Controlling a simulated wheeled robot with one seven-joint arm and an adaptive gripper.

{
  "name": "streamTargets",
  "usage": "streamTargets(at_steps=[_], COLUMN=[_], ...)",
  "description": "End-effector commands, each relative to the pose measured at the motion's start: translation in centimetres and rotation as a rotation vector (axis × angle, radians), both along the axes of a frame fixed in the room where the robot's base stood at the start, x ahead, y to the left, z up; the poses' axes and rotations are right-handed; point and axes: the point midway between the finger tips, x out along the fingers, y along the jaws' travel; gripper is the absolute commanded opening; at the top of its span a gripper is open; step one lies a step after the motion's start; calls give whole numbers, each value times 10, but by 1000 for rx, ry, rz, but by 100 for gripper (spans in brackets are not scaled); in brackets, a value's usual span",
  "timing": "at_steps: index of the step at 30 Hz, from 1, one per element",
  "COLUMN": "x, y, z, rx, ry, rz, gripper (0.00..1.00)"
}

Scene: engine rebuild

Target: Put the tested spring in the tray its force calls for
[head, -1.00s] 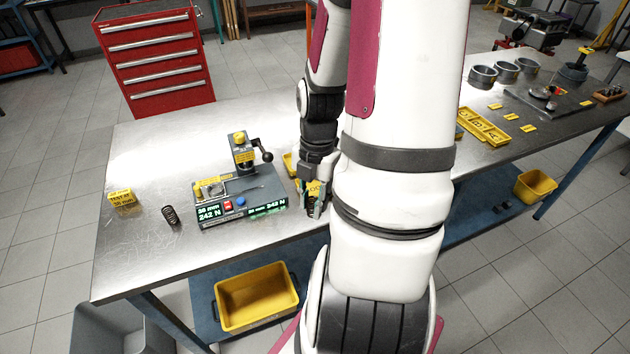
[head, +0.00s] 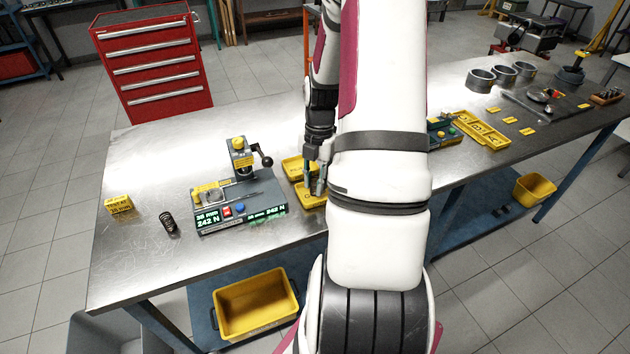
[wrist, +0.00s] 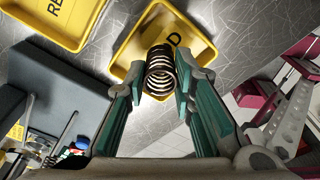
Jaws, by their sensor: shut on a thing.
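My gripper (wrist: 160,82) is shut on a dark coil spring (wrist: 160,72). In the wrist view the spring is between the fingertips, overlapping a yellow tray (wrist: 189,24) whose label shows a "D", partly hidden. I cannot tell whether it touches the tray. A second yellow tray (wrist: 38,18), marked "RE…", lies to its left. In the head view my gripper (head: 317,190) is at the near tray (head: 308,200), with the other tray (head: 293,163) behind; the held spring is hard to make out there. The spring tester (head: 240,205) displays 242 N and seems empty.
Another dark spring (head: 168,222) stands on the bench left of the tester, near a yellow "TEST AT" sign (head: 119,204). My arm hides the bench middle. Yellow trays (head: 480,130) and metal rings (head: 480,79) lie farther right. The bench's left end is mostly clear.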

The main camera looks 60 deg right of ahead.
Motion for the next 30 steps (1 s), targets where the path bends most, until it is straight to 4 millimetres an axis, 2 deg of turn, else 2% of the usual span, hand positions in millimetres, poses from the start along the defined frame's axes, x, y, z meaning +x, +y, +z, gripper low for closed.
streamTargets(at_steps=[11,12,14,25,30], x=[-1,0,0,0,1], y=[0,0,0,0,-3], z=[-5,-5,-5,-3,19], rx=[0,-1,-1,-2,-5], ry=[0,0,0,-1,-3], rz=[0,0,0,0,-1], gripper=[0,30,43,43,43])
